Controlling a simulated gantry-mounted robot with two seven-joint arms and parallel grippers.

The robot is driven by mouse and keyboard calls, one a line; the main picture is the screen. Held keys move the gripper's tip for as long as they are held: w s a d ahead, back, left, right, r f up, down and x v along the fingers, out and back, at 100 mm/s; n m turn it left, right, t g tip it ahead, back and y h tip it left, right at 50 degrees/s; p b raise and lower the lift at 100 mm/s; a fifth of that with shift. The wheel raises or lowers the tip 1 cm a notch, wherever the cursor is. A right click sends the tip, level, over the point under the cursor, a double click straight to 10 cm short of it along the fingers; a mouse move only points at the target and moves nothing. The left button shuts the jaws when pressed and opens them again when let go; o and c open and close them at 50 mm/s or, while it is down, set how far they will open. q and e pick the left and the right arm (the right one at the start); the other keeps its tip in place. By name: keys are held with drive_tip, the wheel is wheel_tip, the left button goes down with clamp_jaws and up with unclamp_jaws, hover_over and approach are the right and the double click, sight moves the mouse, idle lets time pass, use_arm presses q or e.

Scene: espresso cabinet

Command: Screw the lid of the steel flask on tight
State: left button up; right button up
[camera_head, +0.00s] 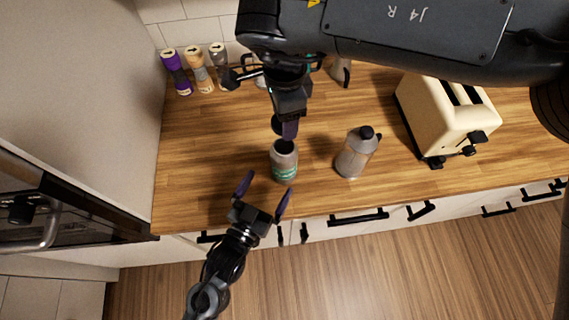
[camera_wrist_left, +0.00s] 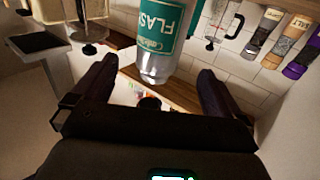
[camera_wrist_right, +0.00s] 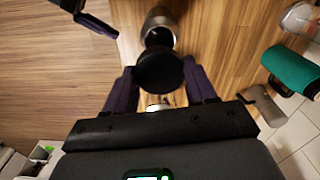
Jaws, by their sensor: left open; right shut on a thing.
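The steel flask (camera_head: 285,168), with a green label, stands upright and open-topped on the wooden counter near its front edge. It shows upside down in the left wrist view (camera_wrist_left: 158,62). The dark round lid (camera_wrist_right: 160,71) is between the fingers of my right gripper (camera_wrist_right: 160,88), which is shut on it. The lid (camera_head: 277,124) is held above and slightly behind the flask's mouth, apart from it in the head view. My left gripper (camera_head: 264,194) is open and empty in front of the flask, its fingers spread towards the flask's body without touching it.
A grey jug with a black knob (camera_head: 354,156) stands right of the flask. A cream toaster (camera_head: 445,115) is farther right. Several grinders (camera_head: 198,70) line the back left. My right arm hides part of the back. Counter left of the flask is clear.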

use_arm(q)
drive_tip(key=x, duration=1.1)
drive_tip(key=shift+w+d, duration=0.15)
drive_tip(key=shift+w, duration=0.15)
drive_tip(key=shift+c, duration=0.5)
drive_tip(key=c, duration=1.3)
use_arm(e)
hover_over(285, 149)
drive_tip(key=shift+f, duration=2.45)
drive_tip(key=shift+f, duration=0.15)
drive_tip(key=shift+f, duration=0.75)
drive_tip(key=shift+f, duration=0.55)
